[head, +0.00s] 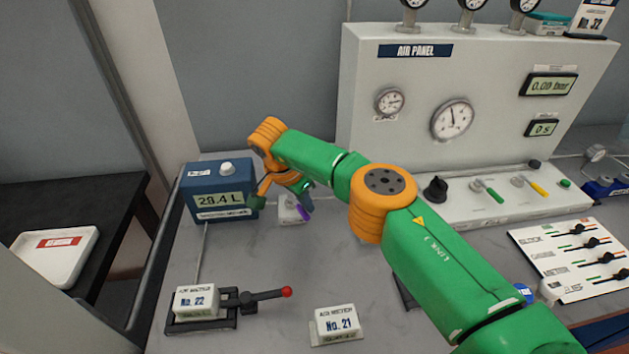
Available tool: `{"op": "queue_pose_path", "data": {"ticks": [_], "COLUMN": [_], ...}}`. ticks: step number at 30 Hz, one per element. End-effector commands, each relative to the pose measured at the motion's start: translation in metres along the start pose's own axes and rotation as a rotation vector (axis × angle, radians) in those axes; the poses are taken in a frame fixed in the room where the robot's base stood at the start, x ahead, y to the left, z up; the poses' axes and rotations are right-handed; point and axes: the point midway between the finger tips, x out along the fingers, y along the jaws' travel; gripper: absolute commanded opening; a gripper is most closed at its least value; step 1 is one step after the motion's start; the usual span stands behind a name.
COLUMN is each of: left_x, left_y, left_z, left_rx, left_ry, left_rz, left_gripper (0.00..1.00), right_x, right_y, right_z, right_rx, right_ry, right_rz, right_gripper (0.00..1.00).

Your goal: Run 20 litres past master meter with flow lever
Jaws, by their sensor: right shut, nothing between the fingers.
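The master meter looks to be the blue box (219,211) at the back left of the bench; its display seems to read 20.4 L, the second digit not sharp. My arm hides part of this area. A black lever with a red knob (287,292) sticks out right of the clamp holding meter No. 22 (197,301). My left gripper is not in view.
Meter No. 21 (338,324) stands at the front of the bench. The air panel (400,75) with gauges and coloured levers fills the back right. A slider board (575,258) lies at the right. A white tray (55,255) is on the dark table at left.

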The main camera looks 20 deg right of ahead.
Motion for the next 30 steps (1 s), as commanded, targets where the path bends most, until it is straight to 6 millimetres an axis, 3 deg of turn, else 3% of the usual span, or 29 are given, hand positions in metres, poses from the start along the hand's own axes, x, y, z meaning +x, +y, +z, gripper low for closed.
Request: {"op": "queue_pose_path", "data": {"ticks": [30], "left_x": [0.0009], "left_y": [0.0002], "left_z": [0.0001], "left_rx": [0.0], "left_ry": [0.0], "left_rz": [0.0], "left_gripper": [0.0], "right_x": [-0.0038], "right_y": [-0.0039], "right_z": [0.0109], "right_rx": [-0.004], "right_ry": [-0.003], "right_rz": [-0.002], "right_gripper": [0.0]}}
